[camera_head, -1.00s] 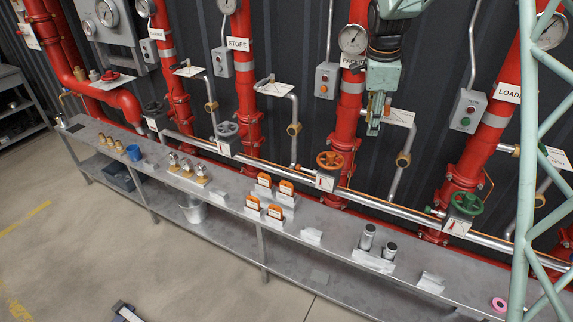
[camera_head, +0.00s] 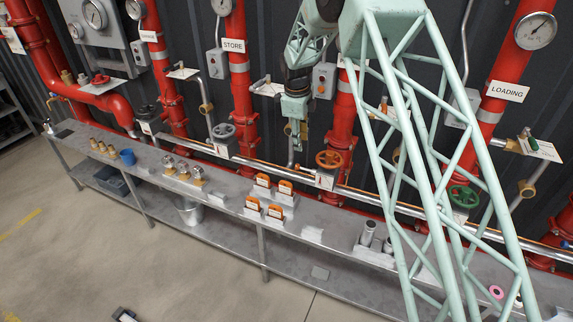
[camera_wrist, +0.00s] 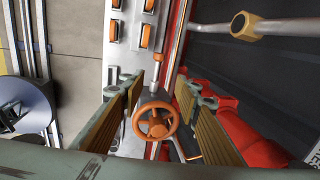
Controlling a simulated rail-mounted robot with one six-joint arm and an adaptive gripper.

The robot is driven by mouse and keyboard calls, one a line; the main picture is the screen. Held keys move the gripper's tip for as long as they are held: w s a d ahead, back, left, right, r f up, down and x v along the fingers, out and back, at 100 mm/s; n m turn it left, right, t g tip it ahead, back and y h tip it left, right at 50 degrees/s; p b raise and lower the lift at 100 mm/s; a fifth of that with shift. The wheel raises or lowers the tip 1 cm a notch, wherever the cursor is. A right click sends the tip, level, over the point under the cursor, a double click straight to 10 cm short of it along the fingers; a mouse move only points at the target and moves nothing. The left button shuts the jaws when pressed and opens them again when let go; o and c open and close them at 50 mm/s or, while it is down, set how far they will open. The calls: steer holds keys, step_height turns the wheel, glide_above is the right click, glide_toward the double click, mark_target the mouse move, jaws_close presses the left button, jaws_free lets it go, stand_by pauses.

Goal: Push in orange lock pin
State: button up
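The orange handwheel (camera_head: 329,160) sits on a valve of the silver pipe; it shows between my fingers in the wrist view (camera_wrist: 155,120). Beside its valve, above the wheel in the wrist view, is a short rod with a small orange-brown end (camera_wrist: 157,59). This may be the orange lock pin; I cannot tell for sure. My gripper (camera_head: 298,146) hangs just left of and above the wheel in the head view. Its two fingers (camera_wrist: 161,90) are wide apart with nothing held. They look apart from the wheel.
Orange-framed blocks (camera_head: 274,212) stand on the grey bench (camera_head: 225,205). Red vertical pipes (camera_head: 345,110) and a bent pipe with a brass fitting (camera_wrist: 243,26) are close to my gripper. A green wheel (camera_head: 463,196) is partly behind my arm.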

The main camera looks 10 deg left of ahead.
mark_target(296, 165)
steer(key=shift+w+a+f, duration=0.25)
steer(key=shift+a+f, duration=0.7)
steer(key=shift+a, duration=0.3)
steer(key=shift+f, duration=0.1)
steer(key=shift+w+d+f+p, duration=0.15)
steer(key=shift+w+f, duration=0.25)
steer(key=shift+f, duration=1.8)
steer(key=shift+w+d+f+p, duration=0.1)
steer(key=shift+w+f, duration=0.35)
steer(key=shift+f, duration=1.75)
steer(key=shift+w+d+f+p, duration=0.15)
steer(key=shift+w+f, duration=0.25)
steer(key=shift+f, duration=1.8)
steer(key=shift+c, duration=0.5)
jaws_close()
